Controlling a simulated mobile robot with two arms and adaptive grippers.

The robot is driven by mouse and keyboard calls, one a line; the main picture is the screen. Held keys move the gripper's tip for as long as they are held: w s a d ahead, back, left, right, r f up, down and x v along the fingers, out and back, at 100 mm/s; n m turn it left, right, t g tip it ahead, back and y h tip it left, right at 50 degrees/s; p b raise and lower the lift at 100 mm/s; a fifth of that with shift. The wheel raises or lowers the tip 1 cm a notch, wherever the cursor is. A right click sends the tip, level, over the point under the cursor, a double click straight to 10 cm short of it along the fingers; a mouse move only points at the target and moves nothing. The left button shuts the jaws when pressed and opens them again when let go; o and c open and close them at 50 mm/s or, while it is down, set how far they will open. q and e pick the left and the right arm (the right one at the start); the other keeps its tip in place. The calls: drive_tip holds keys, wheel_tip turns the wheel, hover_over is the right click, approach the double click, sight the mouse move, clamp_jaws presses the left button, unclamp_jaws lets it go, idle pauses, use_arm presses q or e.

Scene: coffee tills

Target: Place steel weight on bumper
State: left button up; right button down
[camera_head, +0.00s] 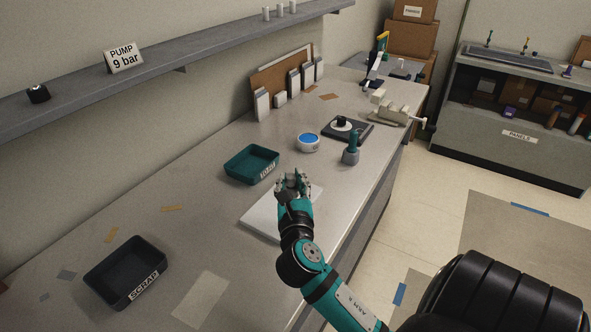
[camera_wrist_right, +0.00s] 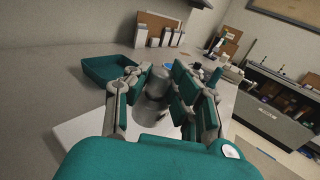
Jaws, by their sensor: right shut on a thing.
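My right gripper (camera_head: 292,184) is above a white board on the bench. In the right wrist view its fingers (camera_wrist_right: 155,95) are shut around a grey metal cylinder with a narrower neck and rounded top, which looks like the steel weight (camera_wrist_right: 150,108). The weight is upright; whether its base touches the board is unclear. In the head view the gripper mostly hides it. Farther along the bench, a small black piece (camera_head: 342,121), possibly the bumper, sits on a white disc on a dark plate (camera_head: 358,135). My left gripper is not in view.
The white board (camera_head: 262,217) lies under my gripper. A grey vise (camera_head: 390,115) is behind the plate. A black SCRAP tray (camera_head: 126,270) is at the near left.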

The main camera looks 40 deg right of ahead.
drive_tip(key=x, duration=0.3)
drive_tip(key=d+x, duration=0.1)
drive_tip(key=x, duration=0.2)
drive_tip(key=s+x, duration=0.1)
drive_tip(key=x, duration=0.2)
drive_tip(key=shift+w+d+f+p, duration=0.25)
drive_tip(key=shift+d+f+p, duration=0.1)
drive_tip(key=shift+f, duration=0.05)
drive_tip(key=shift+w+d+f, duration=0.1)
drive_tip(key=shift+w+d, duration=0.05)
drive_tip(key=shift+d, duration=0.05)
wheel_tip(320, 180, down, 3)
drive_tip(key=shift+f+b, duration=0.25)
drive_tip(key=shift+b, duration=0.1)
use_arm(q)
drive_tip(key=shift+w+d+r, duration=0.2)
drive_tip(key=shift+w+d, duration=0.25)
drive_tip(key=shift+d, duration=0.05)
use_arm(e)
drive_tip(key=shift+f, duration=0.15)
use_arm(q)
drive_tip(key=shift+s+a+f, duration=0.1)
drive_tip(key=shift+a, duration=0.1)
use_arm(e)
drive_tip(key=c, duration=1.2)
unclamp_jaws()
